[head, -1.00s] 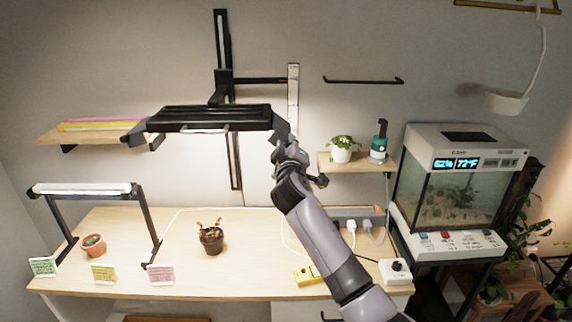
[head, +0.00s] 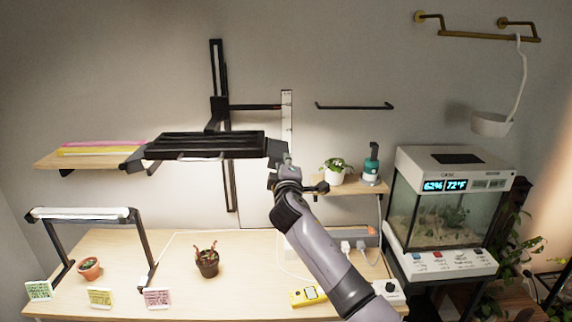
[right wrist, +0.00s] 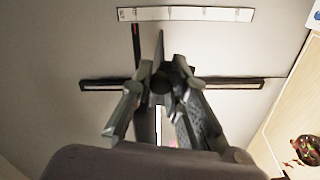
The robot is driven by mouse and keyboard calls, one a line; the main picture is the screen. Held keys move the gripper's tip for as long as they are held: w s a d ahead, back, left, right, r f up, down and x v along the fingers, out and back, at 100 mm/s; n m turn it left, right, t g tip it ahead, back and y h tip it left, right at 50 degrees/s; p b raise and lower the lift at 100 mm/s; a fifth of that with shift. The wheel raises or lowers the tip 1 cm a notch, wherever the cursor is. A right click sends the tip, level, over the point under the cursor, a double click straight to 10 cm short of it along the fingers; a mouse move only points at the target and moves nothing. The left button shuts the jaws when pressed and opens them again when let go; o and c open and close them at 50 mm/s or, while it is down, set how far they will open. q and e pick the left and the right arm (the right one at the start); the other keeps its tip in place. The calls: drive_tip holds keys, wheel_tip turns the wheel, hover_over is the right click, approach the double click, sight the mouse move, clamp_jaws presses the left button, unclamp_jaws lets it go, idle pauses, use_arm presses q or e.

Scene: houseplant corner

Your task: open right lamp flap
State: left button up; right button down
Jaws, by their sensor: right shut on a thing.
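The black lamp (head: 205,145) hangs from a dark wall rail above the table. Its right flap (head: 274,148) sits at the lamp's right end, angled outward and downward. My right gripper (head: 285,170) is at this flap, partly hidden by its own wrist. In the right wrist view my right gripper (right wrist: 160,80) has its fingertips close together around the thin dark edge of the flap (right wrist: 159,46). The left flap (head: 136,158) hangs out at the lamp's left end. My left gripper is not in view.
A wall shelf (head: 352,187) with a potted plant (head: 334,172) and a green bottle (head: 372,165) is close right of my right gripper. The table (head: 240,240) below holds a potted plant (head: 207,262).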

drive_tip(key=c, duration=1.5)
unclamp_jaws()
drive_tip(key=s, duration=1.2)
